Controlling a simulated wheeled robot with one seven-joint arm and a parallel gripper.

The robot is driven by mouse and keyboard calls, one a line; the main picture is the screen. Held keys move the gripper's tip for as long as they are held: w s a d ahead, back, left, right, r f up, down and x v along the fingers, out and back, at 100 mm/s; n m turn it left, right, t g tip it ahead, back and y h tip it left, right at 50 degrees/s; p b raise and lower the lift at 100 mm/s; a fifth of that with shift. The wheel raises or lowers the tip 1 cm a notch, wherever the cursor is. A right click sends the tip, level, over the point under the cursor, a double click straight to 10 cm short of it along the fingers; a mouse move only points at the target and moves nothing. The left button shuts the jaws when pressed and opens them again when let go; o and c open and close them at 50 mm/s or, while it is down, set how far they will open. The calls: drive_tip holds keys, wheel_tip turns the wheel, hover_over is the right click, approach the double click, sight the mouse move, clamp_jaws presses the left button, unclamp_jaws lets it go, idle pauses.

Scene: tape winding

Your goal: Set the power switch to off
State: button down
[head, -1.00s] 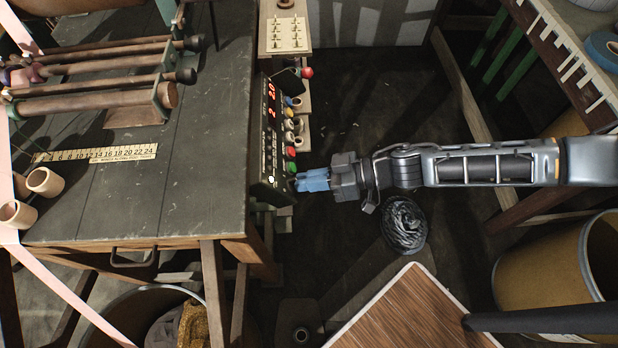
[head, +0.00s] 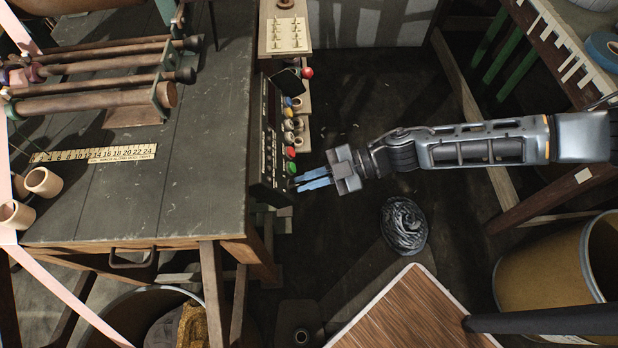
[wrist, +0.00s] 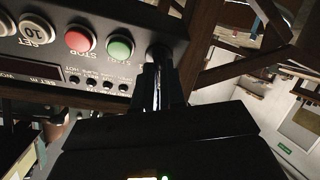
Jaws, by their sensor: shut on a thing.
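The control panel (head: 267,150) stands on the right edge of the workbench, with coloured buttons along its side. Its display is dark. My gripper (head: 298,184) reaches the panel's near end from the right, just below the green button (head: 291,168). In the wrist view the fingers (wrist: 163,88) are closed at the panel corner, beside the green start button (wrist: 120,48) and the red stop button (wrist: 80,39). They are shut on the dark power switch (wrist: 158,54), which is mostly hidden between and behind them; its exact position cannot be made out.
The workbench (head: 200,190) with rollers and a ruler (head: 95,154) fills the left. A wooden-topped surface (head: 415,315) and a drum (head: 550,265) stand at lower right. Floor right of the panel is open.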

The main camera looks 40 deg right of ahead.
drive_tip(key=shift+n+g, duration=0.3)
drive_tip(key=shift+n, duration=0.5)
drive_tip(key=c, duration=1.2)
unclamp_jaws()
drive_tip(key=shift+v, duration=3.85)
drive_tip(key=shift+d, duration=0.1)
